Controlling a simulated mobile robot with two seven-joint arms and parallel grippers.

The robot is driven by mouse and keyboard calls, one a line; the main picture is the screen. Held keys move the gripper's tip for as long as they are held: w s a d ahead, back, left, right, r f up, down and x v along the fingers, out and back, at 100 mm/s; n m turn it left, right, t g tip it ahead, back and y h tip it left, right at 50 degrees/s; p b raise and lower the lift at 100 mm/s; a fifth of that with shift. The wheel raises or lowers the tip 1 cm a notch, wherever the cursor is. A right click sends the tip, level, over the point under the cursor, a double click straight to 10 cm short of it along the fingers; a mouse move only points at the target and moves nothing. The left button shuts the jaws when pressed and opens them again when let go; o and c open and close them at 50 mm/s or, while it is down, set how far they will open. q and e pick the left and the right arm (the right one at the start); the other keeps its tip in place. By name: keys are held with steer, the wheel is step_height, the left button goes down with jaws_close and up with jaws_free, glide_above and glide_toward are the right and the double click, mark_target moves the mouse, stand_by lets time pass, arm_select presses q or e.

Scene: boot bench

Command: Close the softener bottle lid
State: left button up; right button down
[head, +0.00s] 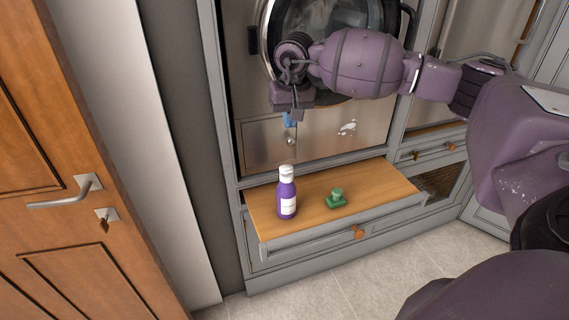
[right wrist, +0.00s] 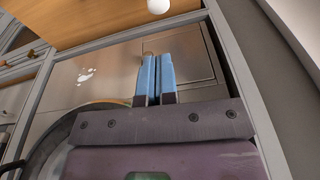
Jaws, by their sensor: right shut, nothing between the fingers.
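The softener bottle (head: 287,200) is purple with a white label and stands upright on the wooden pull-out board. Its white lid (head: 286,172) is on top; whether it is fully closed is too small to tell. The white lid also shows at the top edge of the right wrist view (right wrist: 158,5). My right gripper (head: 290,119) is above the bottle and apart from it, in front of the appliance. Its blue fingers (right wrist: 156,76) are together with nothing between them. My left gripper is not in view.
A small green object (head: 336,199) sits on the board (head: 378,186) right of the bottle. The front-loading appliance (head: 330,134) stands behind. A wooden door (head: 60,150) with a handle is at the left. The board's right part is clear.

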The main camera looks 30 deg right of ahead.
glide_above(289, 171)
steer(key=w, duration=0.1)
steer(key=f, duration=1)
steer(key=shift+d, duration=0.2)
steer(key=f, duration=0.1)
steer(key=s+f, duration=0.1)
steer(key=shift+a+f, duration=0.1)
steer(key=shift+f, duration=0.8)
steer(key=shift+s, duration=0.1)
